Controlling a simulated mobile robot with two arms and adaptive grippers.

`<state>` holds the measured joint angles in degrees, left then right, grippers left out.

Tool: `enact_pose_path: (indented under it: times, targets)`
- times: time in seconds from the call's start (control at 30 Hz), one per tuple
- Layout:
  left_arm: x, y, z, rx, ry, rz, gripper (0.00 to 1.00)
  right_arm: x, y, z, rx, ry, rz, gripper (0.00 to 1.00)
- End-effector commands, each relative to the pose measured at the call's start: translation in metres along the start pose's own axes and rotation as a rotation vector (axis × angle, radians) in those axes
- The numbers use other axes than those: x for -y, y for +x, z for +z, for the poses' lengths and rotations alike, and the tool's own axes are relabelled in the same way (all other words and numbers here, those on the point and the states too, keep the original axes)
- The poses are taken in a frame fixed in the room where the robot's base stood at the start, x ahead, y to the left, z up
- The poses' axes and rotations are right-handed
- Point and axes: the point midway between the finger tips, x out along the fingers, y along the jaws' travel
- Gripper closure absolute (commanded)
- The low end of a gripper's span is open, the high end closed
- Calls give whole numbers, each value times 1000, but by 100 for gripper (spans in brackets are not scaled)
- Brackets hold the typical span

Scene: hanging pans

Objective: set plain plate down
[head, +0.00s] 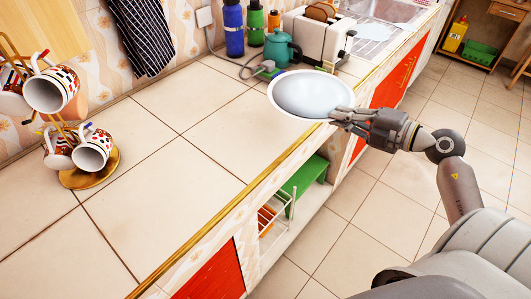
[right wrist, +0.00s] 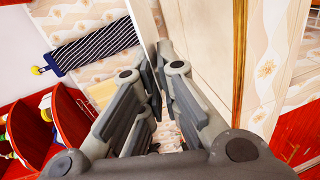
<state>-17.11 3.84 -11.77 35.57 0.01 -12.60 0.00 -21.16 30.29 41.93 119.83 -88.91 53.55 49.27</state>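A plain pale plate (head: 312,92) shows in the head view near the gold-edged front of the tiled counter (head: 180,125). My right gripper (head: 342,115) has its fingers at the plate's near right rim and appears shut on it. The plate faces up and overlaps the counter's edge in the picture; I cannot tell whether it touches the counter. In the right wrist view the fingers (right wrist: 162,80) are close together, and the plate cannot be clearly made out. My left gripper is not in view.
A teal kettle (head: 281,48), a toaster (head: 318,35) and bottles (head: 233,28) stand behind the plate. A mug tree with several mugs (head: 92,150) stands at the left. The counter's middle is clear.

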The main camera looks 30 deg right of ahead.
Motion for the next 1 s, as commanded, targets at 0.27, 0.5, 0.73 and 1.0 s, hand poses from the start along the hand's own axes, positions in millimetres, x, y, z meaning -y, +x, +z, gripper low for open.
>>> enact_pose_path:
  times: [0.27,0.5,0.73,1.0]
  targets:
    - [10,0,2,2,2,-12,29,-3,5,-6,5,2,7,100]
    - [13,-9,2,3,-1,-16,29,18,32,-54,5,4,10,100]
    - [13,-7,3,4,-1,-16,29,54,56,-88,7,6,7,100]
    - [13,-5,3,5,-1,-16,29,76,69,-103,8,2,7,100]
